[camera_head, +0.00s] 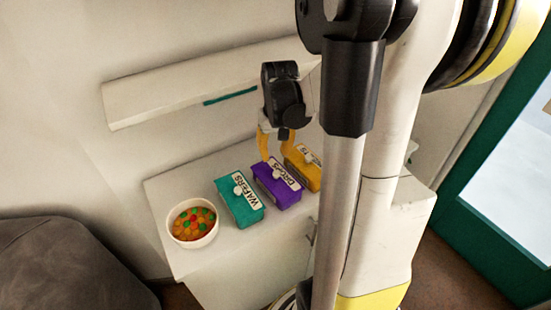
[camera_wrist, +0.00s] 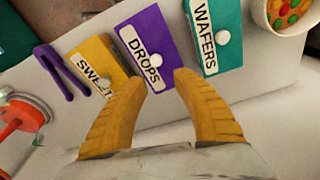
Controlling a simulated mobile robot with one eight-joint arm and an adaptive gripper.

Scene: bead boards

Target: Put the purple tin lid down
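The purple tin (camera_head: 283,193) labelled DROPS stands on the white counter between the teal and yellow tins. Its purple lid (camera_wrist: 149,36) with a pale round knob appears to lie on top of the tin, though I cannot tell how fully it is seated. My gripper (camera_wrist: 157,78) is open, its two orange fingers wide apart with nothing held between them. In the head view my gripper (camera_head: 277,155) hangs just above and behind the purple tin. Its fingertips overlap the near edge of the tin in the wrist view.
The teal WAFERS tin (camera_head: 243,209) and yellow tin (camera_head: 304,173) stand close on either side. A white bowl of colourful sweets (camera_head: 192,223) is at the counter's left. A wall shelf (camera_head: 190,90) is above. Purple tongs (camera_wrist: 60,72) and a red and green object (camera_wrist: 20,114) lie beyond the yellow tin.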

